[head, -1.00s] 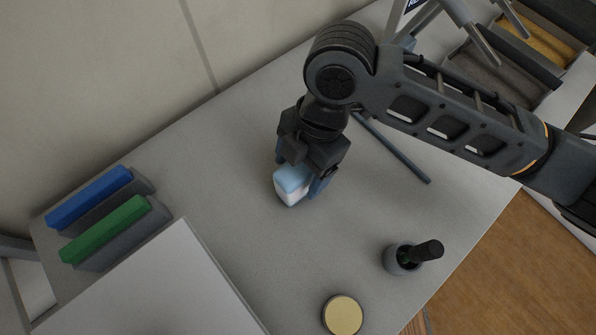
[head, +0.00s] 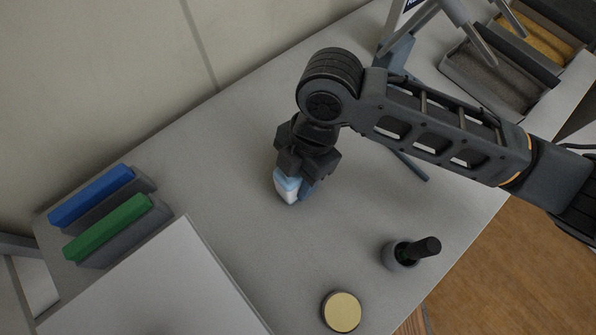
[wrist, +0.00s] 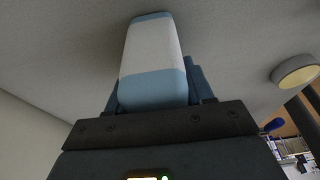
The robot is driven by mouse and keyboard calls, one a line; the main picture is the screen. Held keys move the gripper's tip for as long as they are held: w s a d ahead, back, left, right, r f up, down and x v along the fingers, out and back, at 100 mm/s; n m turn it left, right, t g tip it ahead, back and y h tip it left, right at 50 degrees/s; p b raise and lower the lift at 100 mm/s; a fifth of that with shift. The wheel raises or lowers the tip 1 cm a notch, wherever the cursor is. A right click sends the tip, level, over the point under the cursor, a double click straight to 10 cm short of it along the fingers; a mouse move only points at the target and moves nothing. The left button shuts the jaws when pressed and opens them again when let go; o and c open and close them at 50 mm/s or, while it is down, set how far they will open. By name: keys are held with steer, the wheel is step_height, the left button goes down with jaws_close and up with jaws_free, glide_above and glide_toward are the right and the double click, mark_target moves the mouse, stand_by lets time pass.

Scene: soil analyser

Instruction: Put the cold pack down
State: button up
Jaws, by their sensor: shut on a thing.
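The cold pack (head: 287,187) is a small rounded block, white with light blue ends. My gripper (head: 296,181) is shut on it, pointing down over the middle of the grey table (head: 235,150). In the wrist view the cold pack (wrist: 152,60) sticks out from between the blue fingers, its white middle and both blue ends showing. The pack is at or very close to the table top; I cannot tell whether it touches.
A blue bar (head: 90,197) and a green bar (head: 107,228) sit in grey holders at left, by a pale panel (head: 150,285). Trays of soil (head: 493,75) are at back right. Table around the pack is clear.

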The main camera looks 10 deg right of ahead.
steer(key=c, duration=0.5)
steer(key=shift+r, duration=0.2)
